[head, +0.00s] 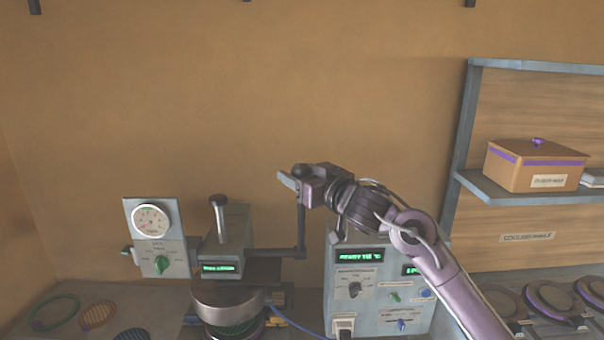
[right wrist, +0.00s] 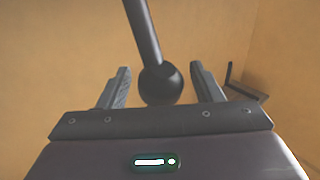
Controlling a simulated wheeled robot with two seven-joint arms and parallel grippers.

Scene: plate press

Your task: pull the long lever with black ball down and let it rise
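The long lever (head: 301,225) is a dark upright rod joined by a horizontal bar to the plate press (head: 228,297). Its upper end is hidden by my right gripper (head: 290,179) in the head view. In the right wrist view, the black ball (right wrist: 160,83) and the lever rod (right wrist: 142,32) show clearly. The ball sits between the two fingers of my right gripper (right wrist: 160,66), with a visible gap on each side. The right gripper is open. My left gripper is not in view.
A gauge panel (head: 153,220) stands left of the press and a control box (head: 378,295) right of it. Round plates lie on the counter at left, and ringed plates (head: 548,300) at right. A shelf (head: 525,190) holds a lidded box (head: 535,165). The wall above is clear.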

